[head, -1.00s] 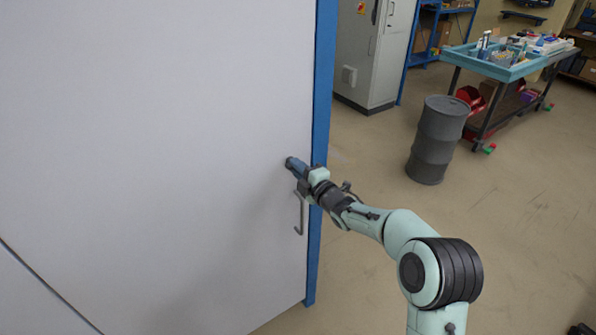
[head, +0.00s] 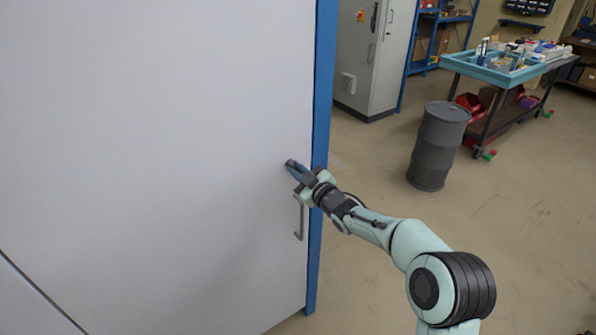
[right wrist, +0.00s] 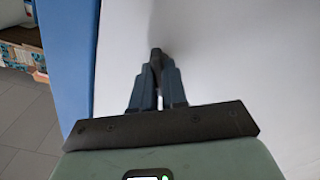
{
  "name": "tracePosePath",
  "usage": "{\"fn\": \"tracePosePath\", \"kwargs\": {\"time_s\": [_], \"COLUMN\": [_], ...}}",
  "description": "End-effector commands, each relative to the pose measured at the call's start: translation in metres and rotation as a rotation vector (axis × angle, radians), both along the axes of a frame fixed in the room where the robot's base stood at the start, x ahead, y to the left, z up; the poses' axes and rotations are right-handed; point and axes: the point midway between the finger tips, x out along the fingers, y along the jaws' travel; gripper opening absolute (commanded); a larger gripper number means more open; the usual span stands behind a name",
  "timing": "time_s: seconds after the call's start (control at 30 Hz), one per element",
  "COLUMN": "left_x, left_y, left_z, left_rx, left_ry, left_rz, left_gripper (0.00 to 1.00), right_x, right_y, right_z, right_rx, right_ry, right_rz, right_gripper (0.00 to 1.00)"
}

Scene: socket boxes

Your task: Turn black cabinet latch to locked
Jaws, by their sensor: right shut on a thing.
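The cabinet door (head: 150,130) is a large pale panel with a blue edge frame, filling the left of the head view. My right gripper (head: 295,168) is at the door's right edge, above the grey hooked handle (head: 300,218). In the right wrist view, my right gripper (right wrist: 157,75) has its dark blue fingers shut on the black latch (right wrist: 156,53), whose tip shows between and beyond the fingertips. In the head view, the fingers mostly hide the latch. Whether it is at locked cannot be told. My left gripper is not in view.
The blue frame post (head: 322,110) runs beside the door, close to my right arm. A dark grey drum (head: 437,145) stands on open floor to the right. Behind it are a blue-topped cart (head: 500,70) with items on it and a grey locker (head: 365,60).

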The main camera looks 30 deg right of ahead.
Motion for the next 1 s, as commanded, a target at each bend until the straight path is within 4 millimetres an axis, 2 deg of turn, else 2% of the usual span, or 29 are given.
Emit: {"fn": "tracePosePath", "kwargs": {"time_s": [0.5, 1.0], "left_x": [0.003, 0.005], "left_y": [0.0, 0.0], "left_z": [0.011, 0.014], "left_rx": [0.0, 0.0], "left_ry": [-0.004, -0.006], "left_rz": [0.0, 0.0], "left_gripper": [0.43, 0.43], "right_x": [0.0, 0.0], "right_y": [0.0, 0.0], "right_z": [0.001, 0.001], "right_rx": [0.421, 0.561], "right_ry": [0.032, 0.043], "right_rz": [0.0, 0.0], "right_gripper": [0.0, 0.0]}}
